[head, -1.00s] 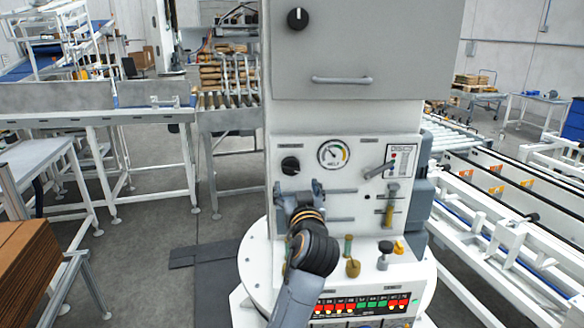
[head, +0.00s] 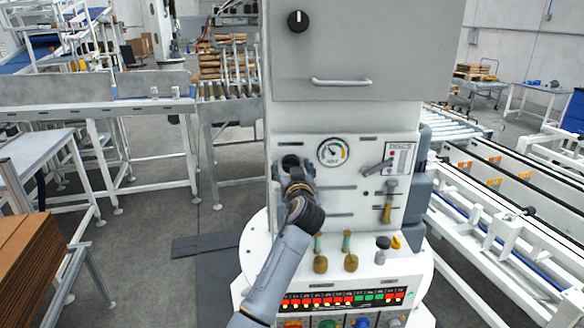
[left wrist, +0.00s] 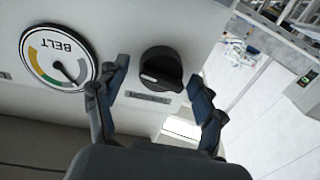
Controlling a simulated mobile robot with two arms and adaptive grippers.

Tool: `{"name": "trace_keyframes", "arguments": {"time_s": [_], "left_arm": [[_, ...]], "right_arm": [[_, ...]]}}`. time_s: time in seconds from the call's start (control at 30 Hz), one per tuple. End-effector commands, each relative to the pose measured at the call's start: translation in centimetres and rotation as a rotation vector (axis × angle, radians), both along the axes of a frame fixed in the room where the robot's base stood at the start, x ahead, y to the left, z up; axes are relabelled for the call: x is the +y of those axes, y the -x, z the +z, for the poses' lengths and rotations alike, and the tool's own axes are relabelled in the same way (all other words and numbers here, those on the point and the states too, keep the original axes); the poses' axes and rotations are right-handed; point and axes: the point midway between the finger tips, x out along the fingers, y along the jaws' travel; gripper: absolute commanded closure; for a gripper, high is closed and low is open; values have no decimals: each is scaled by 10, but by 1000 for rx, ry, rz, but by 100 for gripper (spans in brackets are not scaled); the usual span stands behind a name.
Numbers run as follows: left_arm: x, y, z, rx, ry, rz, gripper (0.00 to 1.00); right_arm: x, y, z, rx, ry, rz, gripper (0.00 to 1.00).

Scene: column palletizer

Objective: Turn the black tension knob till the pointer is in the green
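The black tension knob (left wrist: 161,70) has a pale pointer line and sits on the white panel. In the head view the knob (head: 290,161) is partly hidden by my left gripper (head: 292,168). In the left wrist view my left gripper (left wrist: 159,74) is open, one finger on each side of the knob, with visible gaps. The round belt gauge (head: 333,152) is right of the knob. In the left wrist view the gauge (left wrist: 58,58) appears upside down; its needle lies in the pale part, outside the green band. My right gripper is not in view.
A grey lever (head: 378,167) and a yellow-handled valve (head: 388,205) are on the panel to the right. Two brass-coloured knobs (head: 320,262) stand below, above a row of lit red and green indicators (head: 350,299). Another black knob (head: 298,21) is on the upper cabinet.

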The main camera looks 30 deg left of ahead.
Motion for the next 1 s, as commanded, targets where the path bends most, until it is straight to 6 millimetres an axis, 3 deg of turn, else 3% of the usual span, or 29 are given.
{"name": "trace_keyframes", "arguments": {"time_s": [0.03,0.23,0.57,1.0], "left_arm": [[0,0,0,0,0,0,44],[0,0,0,0,0,-1,83],[-1,0,-1,29,-40,-1,83],[-1,-1,-1,194,-270,-1,83]], "right_arm": [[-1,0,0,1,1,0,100],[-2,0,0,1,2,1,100],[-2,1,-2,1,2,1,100],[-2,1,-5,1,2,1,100]]}}
